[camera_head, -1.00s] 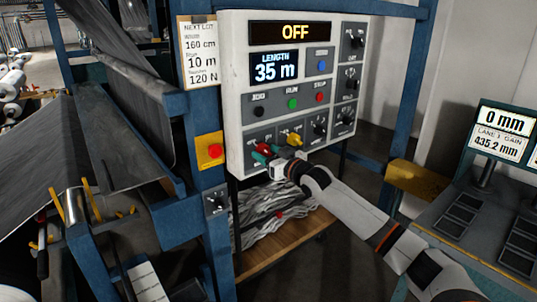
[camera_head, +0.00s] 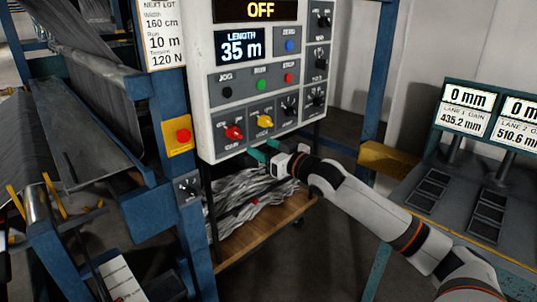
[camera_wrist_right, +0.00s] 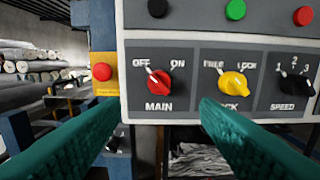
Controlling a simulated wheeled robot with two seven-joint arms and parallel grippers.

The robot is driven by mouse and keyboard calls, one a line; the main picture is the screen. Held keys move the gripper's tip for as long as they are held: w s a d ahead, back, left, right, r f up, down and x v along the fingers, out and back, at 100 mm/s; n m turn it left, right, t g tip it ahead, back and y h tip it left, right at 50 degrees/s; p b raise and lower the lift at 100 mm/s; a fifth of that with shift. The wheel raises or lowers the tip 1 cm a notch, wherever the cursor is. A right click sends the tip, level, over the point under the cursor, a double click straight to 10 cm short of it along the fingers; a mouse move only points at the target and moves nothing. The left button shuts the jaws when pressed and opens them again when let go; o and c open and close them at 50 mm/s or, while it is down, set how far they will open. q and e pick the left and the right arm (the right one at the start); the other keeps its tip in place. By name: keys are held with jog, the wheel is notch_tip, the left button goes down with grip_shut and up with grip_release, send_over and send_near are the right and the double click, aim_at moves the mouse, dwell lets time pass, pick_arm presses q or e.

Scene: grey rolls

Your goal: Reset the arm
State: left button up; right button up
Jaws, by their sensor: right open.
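My right gripper (camera_head: 262,152) is open and empty, just below the lower edge of the white control panel (camera_head: 204,122). In the right wrist view its two green fingers (camera_wrist_right: 155,115) are spread wide, with the red MAIN knob (camera_wrist_right: 158,84) showing between them and apart from both. The MAIN knob's pointer leans toward OFF. The yellow knob (camera_wrist_right: 233,85), marked FREE and LOCK, is just beyond the right finger, which hides part of its label. In the head view the red knob (camera_head: 233,132) and yellow knob (camera_head: 265,121) are both uncovered. My left gripper is not in view.
The panel's display (camera_head: 260,10) reads OFF and its length screen (camera_head: 239,47) reads 35 m. A red emergency button (camera_head: 183,136) is on the blue frame at left. A wooden shelf (camera_head: 262,238) with grey scraps is below. Grey-topped equipment (camera_head: 455,195) stands at right.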

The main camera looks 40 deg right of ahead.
jog(key=shift+s, duration=0.65)
jog(key=s+d+f+m+g+h, duration=0.1)
jog(key=s+d+f+g, duration=0.1)
jog(key=f, duration=1)
jog(key=s+d+f+m+g+h, duration=0.1)
jog(key=s+d+f+g+h, duration=0.1)
jog(key=f, duration=1)
jog(key=s+d+f+m+g+h, duration=0.1)
jog(key=d+f+g, duration=0.1)
jog(key=f, duration=1)
jog(key=s+a+f+n+g, duration=0.1)
jog(key=s+a+f+g, duration=0.15)
jog(key=s+f, duration=0.6)
jog(key=s+a+f+g, duration=0.2)
jog(key=s+a+f, duration=0.3)
jog(key=f, duration=0.7)
jog(key=s+a+f+n+g+y, duration=0.1)
jog(key=s+a+f, duration=0.4)
jog(key=s, duration=0.5)
jog(key=s+a+f+n+g+y, duration=0.1)
jog(key=s+a+f+g, duration=0.2)
jog(key=s+a+f, duration=0.3)
jog(key=s+a+f+n+g, duration=0.1)
jog(key=s+a+f, duration=0.4)
jog(key=s, duration=1)
jog(key=a+g, duration=0.1)
jog(key=a, duration=0.2)
jog(key=shift+f+n+y, duration=0.3)
jog(key=shift+f+y, duration=0.1)
